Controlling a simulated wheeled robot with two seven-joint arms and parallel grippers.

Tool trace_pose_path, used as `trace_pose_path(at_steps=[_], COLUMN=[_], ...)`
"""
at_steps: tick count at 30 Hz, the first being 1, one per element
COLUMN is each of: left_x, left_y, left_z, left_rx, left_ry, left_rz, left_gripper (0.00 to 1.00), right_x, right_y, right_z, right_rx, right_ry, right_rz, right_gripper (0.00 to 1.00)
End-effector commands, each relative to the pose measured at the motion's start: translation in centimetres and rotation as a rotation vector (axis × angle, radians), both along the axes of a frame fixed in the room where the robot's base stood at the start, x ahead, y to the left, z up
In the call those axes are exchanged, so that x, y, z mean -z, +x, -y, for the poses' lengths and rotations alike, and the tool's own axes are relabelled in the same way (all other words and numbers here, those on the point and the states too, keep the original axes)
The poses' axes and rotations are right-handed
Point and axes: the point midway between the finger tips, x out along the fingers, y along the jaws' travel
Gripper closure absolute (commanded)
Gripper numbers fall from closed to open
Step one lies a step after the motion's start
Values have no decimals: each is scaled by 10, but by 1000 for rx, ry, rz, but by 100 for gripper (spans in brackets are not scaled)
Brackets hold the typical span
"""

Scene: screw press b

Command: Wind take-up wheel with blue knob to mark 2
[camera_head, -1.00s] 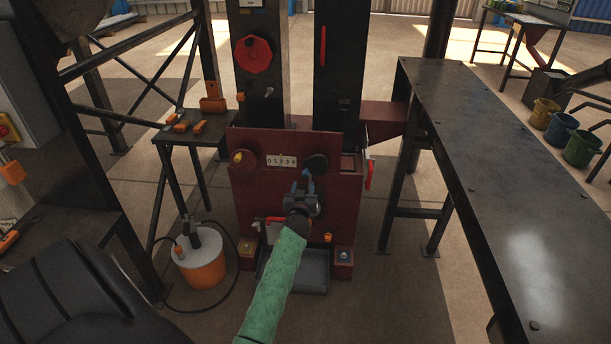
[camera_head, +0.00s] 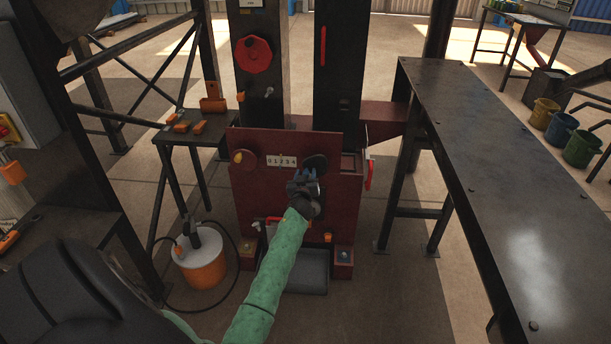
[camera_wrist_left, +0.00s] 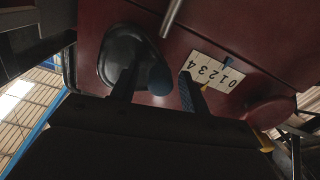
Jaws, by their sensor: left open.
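The dark take-up wheel (camera_head: 316,162) is on the upper right of the red press front; it also shows in the left wrist view (camera_wrist_left: 118,50). Its round blue knob (camera_wrist_left: 160,79) sits between my left gripper's fingers in the wrist view, with visible space toward the right finger. My left gripper (camera_head: 304,174) is open at the wheel's lower edge. Contact with the knob cannot be told. The white plate (camera_head: 281,161) numbered 0 to 4 is left of the wheel. A small blue pointer (camera_wrist_left: 227,63) stands at its edge; its exact mark is unclear. My right gripper is not in view.
A second, red wheel with a yellow knob (camera_head: 238,157) is on the left of the press front. A red handle (camera_head: 369,174) projects at the right side. A grey tray (camera_head: 307,272) lies below. A long dark table (camera_head: 480,150) stands at right.

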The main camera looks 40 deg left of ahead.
Motion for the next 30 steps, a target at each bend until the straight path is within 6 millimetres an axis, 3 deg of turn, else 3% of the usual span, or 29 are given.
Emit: trace_pose_path(at_steps=[7, 14, 15, 30], left_x=[0, 0, 0, -6], left_y=[1, 0, 0, -1], left_z=[0, 0, 0, -2], left_rx=[0, 0, 0, 0], left_ry=[0, 0, 0, 125], left_rz=[0, 0, 0, -76], left_gripper=[54, 98, 99, 99], right_x=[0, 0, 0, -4], right_y=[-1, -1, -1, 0], right_z=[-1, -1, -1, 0], right_rx=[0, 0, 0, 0], right_ry=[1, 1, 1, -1], right_rz=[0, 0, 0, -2], right_gripper=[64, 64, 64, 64])
